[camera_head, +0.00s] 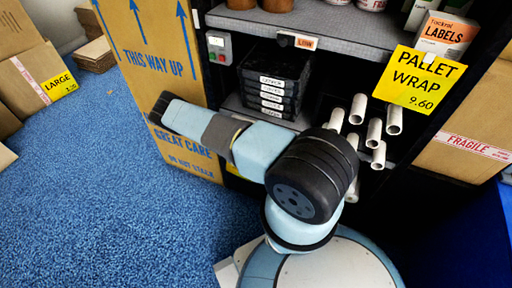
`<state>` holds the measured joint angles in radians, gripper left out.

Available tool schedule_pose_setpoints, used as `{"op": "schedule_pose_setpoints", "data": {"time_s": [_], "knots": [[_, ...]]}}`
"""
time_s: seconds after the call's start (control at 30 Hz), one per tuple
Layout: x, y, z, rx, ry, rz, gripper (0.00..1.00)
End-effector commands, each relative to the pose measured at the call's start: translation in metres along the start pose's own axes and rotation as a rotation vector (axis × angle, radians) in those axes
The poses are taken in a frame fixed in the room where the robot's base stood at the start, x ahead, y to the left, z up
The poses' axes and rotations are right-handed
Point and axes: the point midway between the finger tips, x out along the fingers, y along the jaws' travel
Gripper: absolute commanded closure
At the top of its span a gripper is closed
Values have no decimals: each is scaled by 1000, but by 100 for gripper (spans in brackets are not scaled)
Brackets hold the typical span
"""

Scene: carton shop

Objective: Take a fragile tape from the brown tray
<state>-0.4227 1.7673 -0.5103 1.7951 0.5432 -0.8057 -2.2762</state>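I see no brown tray in this view. No loose roll is clearly readable as fragile tape. At the top edge, cut off, a white round item with red marks (372,4) stands on the grey upper shelf (330,28); I cannot tell whether it is a tape roll. Brown round items (278,5) stand on the same shelf to its left, also cut off. A strip printed FRAGILE (475,146) is stuck on a carton at the right. My arm crosses the middle and reaches to the upper left; no gripper fingers show.
Stacked black trays (272,82) and white tubes (357,109) are in the rack behind my arm. A yellow PALLET WRAP sign (419,80) hangs at its front. A tall carton (150,45) stands left of the rack. Blue carpet (90,190) is clear at the left.

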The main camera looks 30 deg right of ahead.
Motion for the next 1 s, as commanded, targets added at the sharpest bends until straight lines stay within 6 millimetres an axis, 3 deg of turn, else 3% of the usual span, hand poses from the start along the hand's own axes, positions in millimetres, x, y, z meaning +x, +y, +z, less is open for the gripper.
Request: {"op": "schedule_pose_setpoints", "data": {"time_s": [0.13, 0.5, 1.0], "knots": [[0, 0, -2, 0, 2, 0, 64], [0, 0, -2, 0, 4, 0, 99], [0, -1, -3, 0, 6, -2, 100]]}}
